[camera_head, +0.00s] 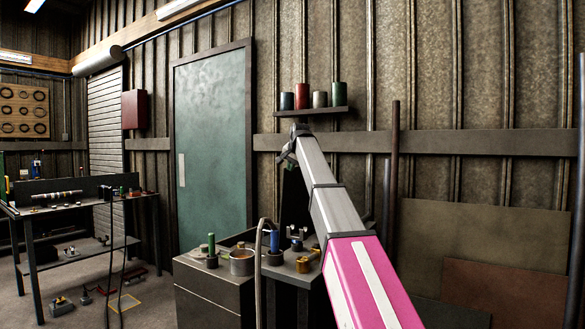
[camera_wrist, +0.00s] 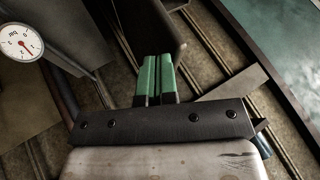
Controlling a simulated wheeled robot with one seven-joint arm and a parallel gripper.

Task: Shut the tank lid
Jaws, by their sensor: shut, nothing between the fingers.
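A dark upright panel (camera_head: 293,205), which looks like the raised tank lid, stands behind the crowded bench top, partly hidden by my arm. In the wrist view a dark brown panel edge (camera_wrist: 148,28) lies just beyond my fingertips; I cannot tell whether they touch it. My gripper (camera_head: 288,162) is high above the bench, at the far end of my raised arm. In the wrist view its two green fingers (camera_wrist: 158,62) are together with nothing between them. The tank's opening is not clearly visible.
A dark cabinet (camera_head: 213,292) bears a metal cup (camera_head: 242,262) and several small parts, with a grey hose (camera_head: 259,265) in front. A wall shelf (camera_head: 315,112) with canisters is close to my gripper. A round dial (camera_wrist: 19,42) shows in the wrist view. A teal door (camera_head: 212,140) stands left.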

